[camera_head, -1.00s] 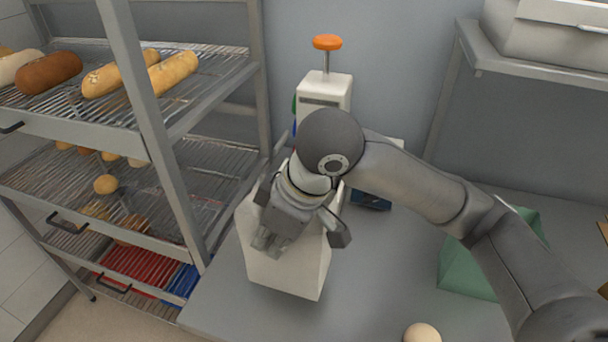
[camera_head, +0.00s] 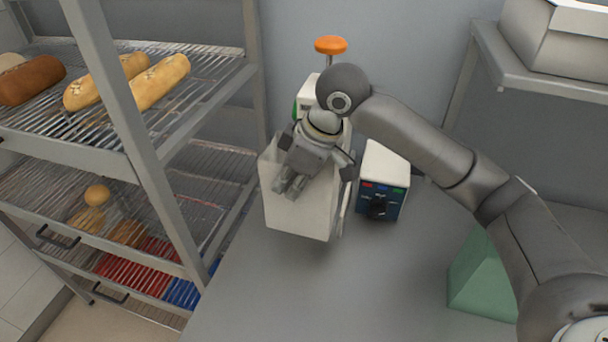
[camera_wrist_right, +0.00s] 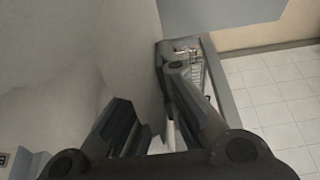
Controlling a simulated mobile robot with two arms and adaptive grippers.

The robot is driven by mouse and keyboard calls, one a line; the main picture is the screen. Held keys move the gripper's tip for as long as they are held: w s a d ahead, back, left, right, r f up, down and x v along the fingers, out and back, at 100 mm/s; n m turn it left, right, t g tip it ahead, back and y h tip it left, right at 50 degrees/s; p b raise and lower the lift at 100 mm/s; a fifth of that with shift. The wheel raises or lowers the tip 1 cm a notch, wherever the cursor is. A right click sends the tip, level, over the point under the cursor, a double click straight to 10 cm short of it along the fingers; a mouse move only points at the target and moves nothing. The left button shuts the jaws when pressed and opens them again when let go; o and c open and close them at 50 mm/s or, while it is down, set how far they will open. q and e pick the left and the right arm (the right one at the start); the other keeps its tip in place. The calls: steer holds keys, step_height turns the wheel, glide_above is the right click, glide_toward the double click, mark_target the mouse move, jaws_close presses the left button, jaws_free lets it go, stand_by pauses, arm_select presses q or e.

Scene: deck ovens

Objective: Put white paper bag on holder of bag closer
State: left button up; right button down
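The white paper bag (camera_head: 300,210) stands upright, or hangs just above the counter, left of centre in the head view. My right gripper (camera_head: 286,188) is at its upper part, with fingers reaching down over it. It seems closed on the bag's wall; the fingers (camera_wrist_right: 148,88) also show in the right wrist view beside pale surfaces. Behind the bag is a white device with an orange knob (camera_head: 330,45), partly hidden by my arm. To its right is a white box with a blue control panel (camera_head: 383,185). I cannot tell which belongs to the bag closer. My left gripper is out of view.
A metal rack (camera_head: 150,165) with loaves and rolls stands close on the left. A green object (camera_head: 484,278) sits at the right, partly behind my arm. A shelf (camera_head: 545,80) juts from the wall at the upper right. The front counter (camera_head: 320,290) is clear.

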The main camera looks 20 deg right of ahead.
steer(key=w+d, duration=0.1)
steer(key=w, duration=0.1)
steer(key=w+d+p, duration=0.1)
steer(key=w+d, duration=0.1)
steer(key=w, duration=0.1)
steer(key=w+d+p, duration=0.1)
steer(key=w+d, duration=0.1)
steer(key=shift+w+d+r, duration=0.1)
steer(key=shift+w, duration=0.25)
step_height(320, 180, down, 3)
steer(key=shift+r+p, duration=0.1)
steer(key=shift+p, duration=0.25)
step_height(320, 180, down, 4)
steer(key=shift+s+r+p, duration=0.1)
steer(key=shift+r+p, duration=0.05)
steer(key=shift+p, duration=0.5)
steer(key=shift+w+f, duration=0.2)
steer(key=shift+f, duration=0.2)
steer(key=c, duration=2.2)
jaws_free()
steer(key=shift+f, duration=0.1)
steer(key=o, duration=0.6)
steer(key=shift+c, duration=0.2)
